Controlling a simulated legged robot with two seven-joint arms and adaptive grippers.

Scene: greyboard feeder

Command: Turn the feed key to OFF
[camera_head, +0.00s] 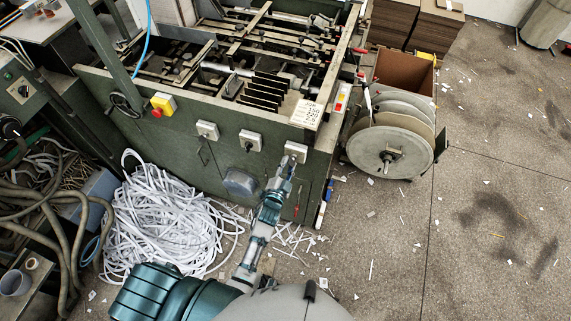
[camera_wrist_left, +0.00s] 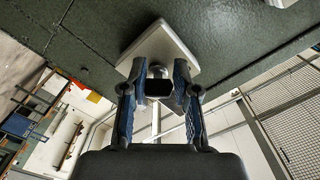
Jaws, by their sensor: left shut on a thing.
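The feed key (camera_wrist_left: 158,84) is a small dark piece on a round metal lock in the left wrist view. The lock sits on a pale square switch plate (camera_wrist_left: 170,48), which also shows on the green machine front in the head view (camera_head: 296,151). My left gripper (camera_wrist_left: 158,92) has its two blue-padded fingers on either side of the key and is shut on it. In the head view the left gripper (camera_head: 287,164) reaches up to the plate and hides the key. The key's OFF mark cannot be read. My right gripper is not in view.
Two similar pale switch boxes (camera_head: 207,130) (camera_head: 250,140) and a yellow box with a red button (camera_head: 162,105) are on the machine front to the left. A large reel (camera_head: 389,150) stands at right. White strips (camera_head: 160,220) are heaped on the floor.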

